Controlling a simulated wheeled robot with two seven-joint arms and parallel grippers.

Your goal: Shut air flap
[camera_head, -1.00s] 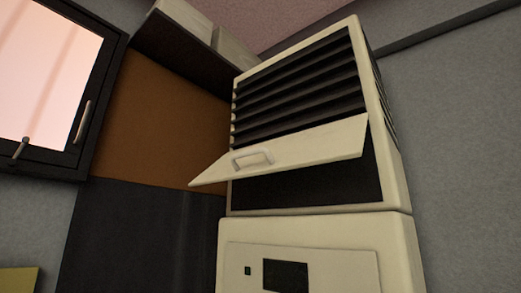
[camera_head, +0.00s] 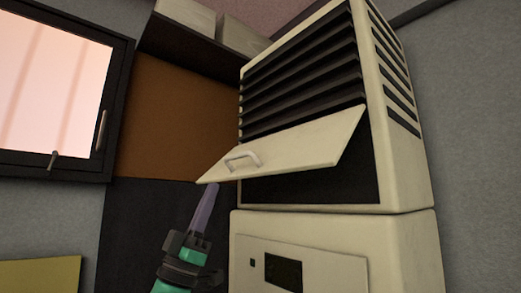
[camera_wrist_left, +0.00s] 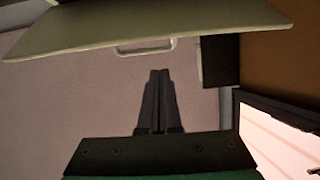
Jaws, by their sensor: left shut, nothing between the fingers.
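The air flap (camera_head: 290,150) is a cream panel hinged on the front of a tall cream air unit (camera_head: 405,150). It stands tilted outward and open, with a dark opening (camera_head: 300,188) below it. A small handle (camera_head: 242,160) sits near its left end. My left gripper (camera_head: 207,190) is just below the flap's left corner, fingers pointing up, shut and empty. In the left wrist view the gripper (camera_wrist_left: 160,75) is below the flap (camera_wrist_left: 150,25) and its handle (camera_wrist_left: 145,47), apart from both. My right gripper is not in view.
Dark louvres (camera_head: 300,80) lie above the flap. A lower cream cabinet (camera_head: 400,245) with a dark display stands under the unit. A dark-framed window (camera_head: 122,100) is at left. A shelf with pale boxes (camera_head: 185,14) hangs above an orange-brown panel (camera_head: 170,120).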

